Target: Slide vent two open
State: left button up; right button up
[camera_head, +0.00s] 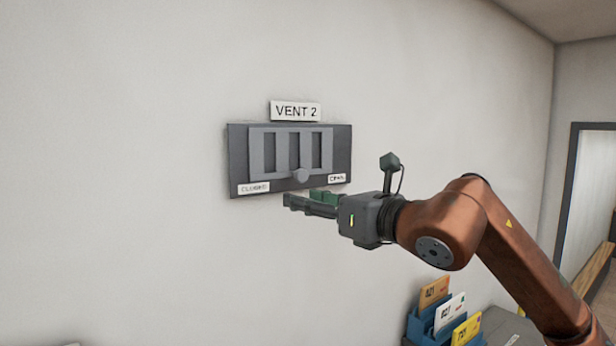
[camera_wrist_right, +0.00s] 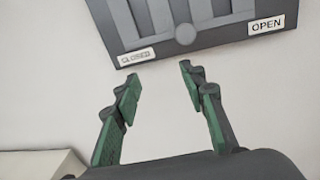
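Vent two is a dark grey wall plate (camera_head: 238,160) under a "VENT 2" sign (camera_head: 296,111). Its lighter grey slotted slider (camera_head: 256,153) sits toward the left of the plate, with a round knob (camera_head: 300,175) at its bottom edge. A "CLOSED" label (camera_head: 254,188) is at the lower left and an "OPEN" label (camera_head: 337,178) at the lower right. My right gripper (camera_head: 300,199) is just below the knob, apart from it. In the right wrist view my right gripper (camera_wrist_right: 158,75) is open and empty, with the knob (camera_wrist_right: 185,34) beyond its fingertips. My left gripper is not in view.
A blue rack (camera_head: 424,322) with several numbered coloured cards stands at the lower right, under my right arm. A door frame (camera_head: 572,175) is at the far right. The wall around the vent is bare.

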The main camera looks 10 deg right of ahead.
aim_at(303, 175)
jog(key=d+r+m+t+h, duration=0.1)
jog(key=d+r+h, duration=0.1)
jog(key=d+r, duration=0.2)
jog(key=p+x, duration=0.3)
jog(key=x, duration=0.3)
jog(key=shift+w+a+f, duration=0.1)
jog(key=shift+w+f, duration=0.05)
jog(key=shift+w, duration=0.1)
jog(key=shift+w+a+f, duration=0.1)
jog(key=shift+w, duration=0.2)
jog(key=shift+c, duration=0.2)
grip_shut()
